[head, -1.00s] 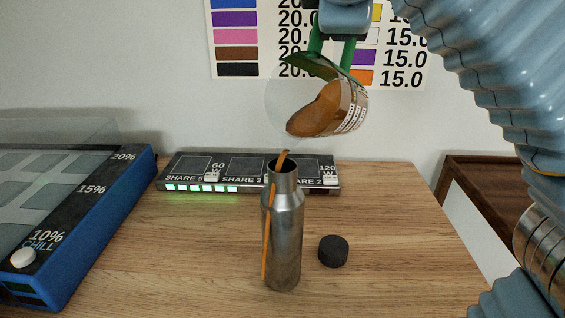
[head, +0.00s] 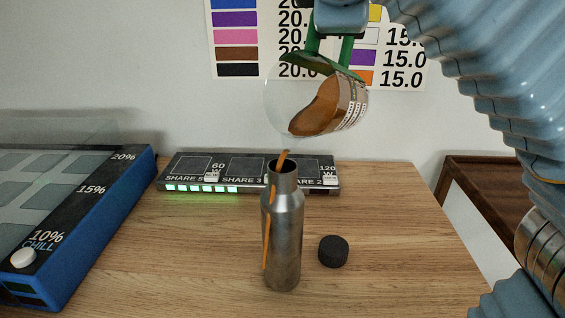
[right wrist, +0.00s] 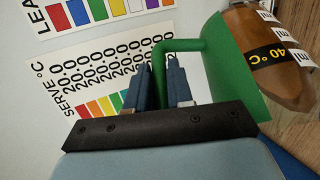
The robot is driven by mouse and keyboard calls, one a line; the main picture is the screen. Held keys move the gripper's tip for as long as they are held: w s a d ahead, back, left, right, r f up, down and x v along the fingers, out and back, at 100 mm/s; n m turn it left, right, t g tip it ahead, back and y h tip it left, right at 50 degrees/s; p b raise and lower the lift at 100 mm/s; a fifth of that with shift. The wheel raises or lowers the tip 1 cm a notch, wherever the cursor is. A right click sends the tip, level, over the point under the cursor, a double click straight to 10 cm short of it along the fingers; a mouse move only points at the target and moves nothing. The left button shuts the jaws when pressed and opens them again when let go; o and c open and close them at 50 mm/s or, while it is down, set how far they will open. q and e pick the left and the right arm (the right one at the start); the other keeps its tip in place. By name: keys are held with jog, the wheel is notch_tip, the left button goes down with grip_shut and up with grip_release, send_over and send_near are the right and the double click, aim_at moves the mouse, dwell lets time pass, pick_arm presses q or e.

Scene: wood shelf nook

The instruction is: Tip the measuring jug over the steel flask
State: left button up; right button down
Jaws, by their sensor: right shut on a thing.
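The measuring jug (head: 352,103), clear with a green handle (head: 347,50) and orange-brown liquid, is tilted with its lip down and left, above the steel flask (head: 283,235). The flask stands upright and open on the table. An orange stream (head: 282,157) shows at its mouth, and a thin orange streak runs down its left side. My right gripper (head: 342,20) is shut on the handle; the right wrist view shows its fingers (right wrist: 159,78) at the green handle and the jug (right wrist: 285,45) beyond. My left gripper is not in view.
A black cap (head: 333,251) lies right of the flask. A dark charging strip (head: 250,172) with green lights is behind it. A blue-sided box (head: 90,225) with a white knob stands at the left. The front right of the table (head: 410,260) is clear.

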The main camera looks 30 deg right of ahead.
jog(key=shift+s+a+r+n+t+h, duration=0.15)
jog(key=shift+s+a+r+t+h, duration=0.15)
jog(key=shift+a, duration=0.3)
jog(key=shift+s+a+r+n+t+h, duration=0.15)
jog(key=shift+s+a+r+h, duration=0.15)
jog(key=shift+a, duration=0.35)
jog(key=shift+s+a+r+n+t+h, duration=0.1)
jog(key=shift+s+a+r+t+h, duration=0.25)
jog(key=shift+a, duration=0.25)
dwell(1.0)
jog(key=d+f, duration=0.1)
jog(key=w+d+f+g+y, duration=0.1)
jog(key=d, duration=0.1)
jog(key=w+d+m+g+y, duration=0.1)
jog(key=d, duration=0.1)
jog(key=shift+w+f+y, duration=0.2)
jog(key=shift+f+y, duration=0.05)
jog(key=shift+f, duration=0.15)
jog(key=shift+a, duration=0.1)
jog(key=w+d+f+m+g+y, duration=0.1)
jog(key=w+d+f+g+y, duration=0.1)
jog(key=d+f+y, duration=0.3)
jog(key=w+d+f+m+g+y, duration=0.2)
jog(key=d+f+y, duration=0.4)
jog(key=f, duration=0.7)
jog(key=shift+w+d+f+g, duration=0.2)
jog(key=shift+w+g, duration=0.45)
jog(key=shift+g, duration=0.55)
jog(key=shift+a, duration=0.1)
